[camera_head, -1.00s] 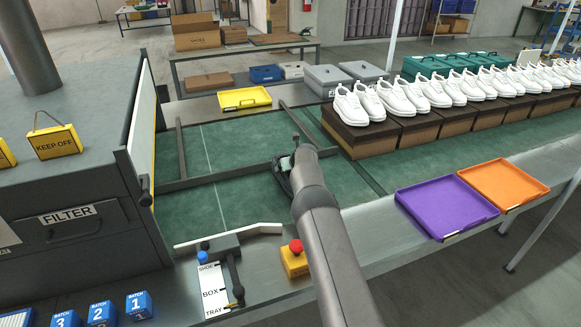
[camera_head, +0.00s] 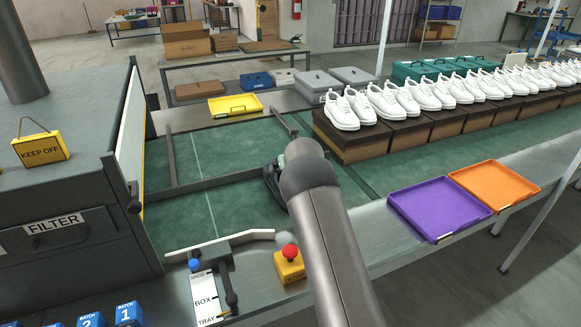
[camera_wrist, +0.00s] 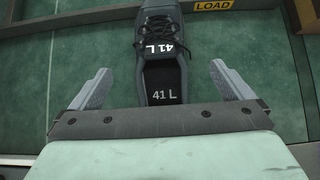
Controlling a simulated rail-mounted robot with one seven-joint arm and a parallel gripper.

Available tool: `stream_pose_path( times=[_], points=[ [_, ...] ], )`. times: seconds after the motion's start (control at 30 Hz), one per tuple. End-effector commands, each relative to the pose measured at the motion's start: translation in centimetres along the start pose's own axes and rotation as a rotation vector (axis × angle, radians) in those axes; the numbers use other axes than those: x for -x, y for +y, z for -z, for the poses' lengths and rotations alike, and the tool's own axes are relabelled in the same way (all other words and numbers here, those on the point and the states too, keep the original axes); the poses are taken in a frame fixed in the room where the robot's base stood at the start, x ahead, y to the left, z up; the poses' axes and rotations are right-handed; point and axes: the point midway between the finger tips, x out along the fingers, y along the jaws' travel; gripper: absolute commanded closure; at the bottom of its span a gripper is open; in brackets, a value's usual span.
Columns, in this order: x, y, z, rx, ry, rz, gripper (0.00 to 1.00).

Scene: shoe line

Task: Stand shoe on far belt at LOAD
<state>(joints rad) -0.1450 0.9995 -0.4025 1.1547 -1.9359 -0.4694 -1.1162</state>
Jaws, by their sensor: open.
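A dark shoe (camera_wrist: 160,45) with black laces and "41 L" on its tongue and insole lies on the green belt (camera_wrist: 85,50) in the wrist view, its opening toward me. My gripper (camera_wrist: 160,70) is open, with one finger on each side of the shoe's heel end and a gap on both sides. The shoe's toe is cut off by the top edge. A yellow LOAD label (camera_wrist: 212,5) is at the top right. In the head view my arm hides most of the gripper and the shoe.
White shoes (camera_head: 400,98) stand on boxes (camera_head: 365,145) along the belt's right part. A dark frame (camera_head: 215,183) crosses the belt. A grey FILTER machine (camera_head: 60,220) stands left. A yellow tray (camera_head: 233,105) is behind; purple (camera_head: 440,207) and orange (camera_head: 495,183) trays are right.

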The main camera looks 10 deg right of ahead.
Motion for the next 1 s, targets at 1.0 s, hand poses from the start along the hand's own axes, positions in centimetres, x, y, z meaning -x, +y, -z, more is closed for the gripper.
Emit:
stream_pose_path(
  times=[1.0],
  points=[
    [34.1, -1.7, 11.2, -2.213, -0.392, 0.467, 0.00]
  ],
)
